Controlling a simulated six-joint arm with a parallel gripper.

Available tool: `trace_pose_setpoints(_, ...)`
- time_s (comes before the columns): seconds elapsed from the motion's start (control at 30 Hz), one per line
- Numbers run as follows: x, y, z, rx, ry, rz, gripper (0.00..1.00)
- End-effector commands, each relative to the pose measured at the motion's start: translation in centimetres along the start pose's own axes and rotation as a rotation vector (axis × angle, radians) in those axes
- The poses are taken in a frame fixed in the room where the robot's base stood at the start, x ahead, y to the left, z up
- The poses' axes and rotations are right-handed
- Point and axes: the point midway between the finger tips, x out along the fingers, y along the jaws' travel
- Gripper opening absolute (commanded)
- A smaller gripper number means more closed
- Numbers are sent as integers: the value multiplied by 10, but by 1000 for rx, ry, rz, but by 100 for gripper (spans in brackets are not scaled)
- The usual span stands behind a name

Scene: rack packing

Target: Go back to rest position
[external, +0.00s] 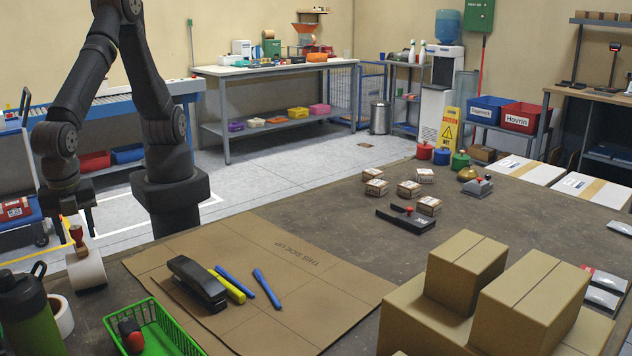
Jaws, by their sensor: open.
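My arm is folded at the left of the external view, with its forearm hanging down. My gripper (70,218) points downward near the left edge of the picture and its jaws are open. No object is seen held between them. I cannot tell whether the gripper touches the stamp.
A cardboard sheet (320,285) bears a black stapler (198,283) and several markers. A green basket (165,335) and a dark green bottle (28,315) stand in front. Brown boxes (465,270) are stacked at right.

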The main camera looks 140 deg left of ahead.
Motion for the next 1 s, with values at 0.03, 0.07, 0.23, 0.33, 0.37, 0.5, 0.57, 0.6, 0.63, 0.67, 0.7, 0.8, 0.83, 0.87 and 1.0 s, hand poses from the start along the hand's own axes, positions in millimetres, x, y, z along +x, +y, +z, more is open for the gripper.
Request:
trace_pose_setpoints(0.03,3,0,0,0,1,1,47)
trace_pose_setpoints(0.07,-8,1,0,1,5,4,47)
trace_pose_setpoints(0.23,-43,1,5,1,4,3,47)
trace_pose_setpoints(0.33,-49,9,25,4,2,1,47)
trace_pose_setpoints(0.37,-52,11,30,5,2,1,47)
trace_pose_setpoints(0.5,-63,21,54,5,1,1,47)
trace_pose_setpoints(0.57,-68,25,64,5,2,2,47)
trace_pose_setpoints(0.6,-72,27,71,5,2,2,47)
trace_pose_setpoints(0.63,-74,30,76,4,2,2,47)
trace_pose_setpoints(0.67,-77,32,81,5,2,2,47)
trace_pose_setpoints(0.7,-80,34,88,5,1,1,47)
trace_pose_setpoints(0.8,-88,41,105,5,2,2,47)
trace_pose_setpoints(0.83,-90,43,110,4,1,1,47)
trace_pose_setpoints(0.87,-93,45,115,6,1,1,47)
trace_pose_setpoints(1.0,-96,36,102,-47,0,5,47)
